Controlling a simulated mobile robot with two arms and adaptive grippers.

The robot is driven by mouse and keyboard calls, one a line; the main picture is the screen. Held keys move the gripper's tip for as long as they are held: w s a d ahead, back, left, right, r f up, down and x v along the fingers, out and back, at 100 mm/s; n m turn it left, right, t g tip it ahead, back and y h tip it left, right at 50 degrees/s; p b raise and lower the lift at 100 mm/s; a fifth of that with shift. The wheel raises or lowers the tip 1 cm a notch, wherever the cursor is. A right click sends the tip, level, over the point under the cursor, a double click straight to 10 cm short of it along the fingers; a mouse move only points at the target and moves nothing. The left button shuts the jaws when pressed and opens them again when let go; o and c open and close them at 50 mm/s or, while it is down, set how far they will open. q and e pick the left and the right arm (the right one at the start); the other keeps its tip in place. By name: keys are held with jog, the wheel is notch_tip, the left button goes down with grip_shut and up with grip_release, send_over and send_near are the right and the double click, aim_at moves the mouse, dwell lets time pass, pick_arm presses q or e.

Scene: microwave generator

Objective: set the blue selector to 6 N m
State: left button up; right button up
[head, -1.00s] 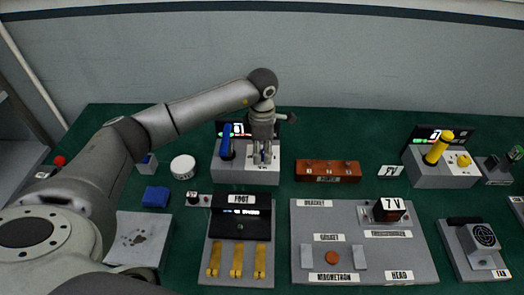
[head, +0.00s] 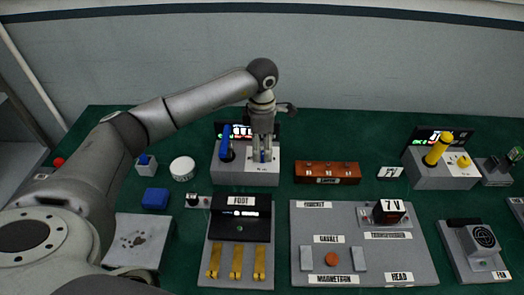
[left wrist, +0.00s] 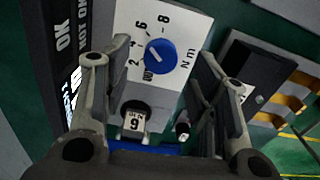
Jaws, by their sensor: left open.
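The blue selector (left wrist: 161,56) is a round knob with a white pointer mark on a white dial plate (left wrist: 187,22) numbered 2, 4, 6, 8 and marked N m. The mark points to the left side of the dial, roughly towards 4; the exact setting is hard to read. The plate belongs to the grey station (head: 230,175) with a blue lever (head: 226,143) and dark display (head: 241,130). My left gripper (head: 262,160) is above the knob, which is mostly hidden in the head view. In the left wrist view its open fingers (left wrist: 160,75) stand apart on either side of the knob.
The FOOT unit (head: 241,225) with yellow pedals is in front, a brown block (head: 327,172) to the right, a white round tub (head: 182,168) to the left. Green table is free between them.

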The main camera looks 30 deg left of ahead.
aim_at(262, 155)
pick_arm(q)
notch_tip(262, 155, up, 9)
jog(key=shift+r, duration=0.15)
dwell(0.6)
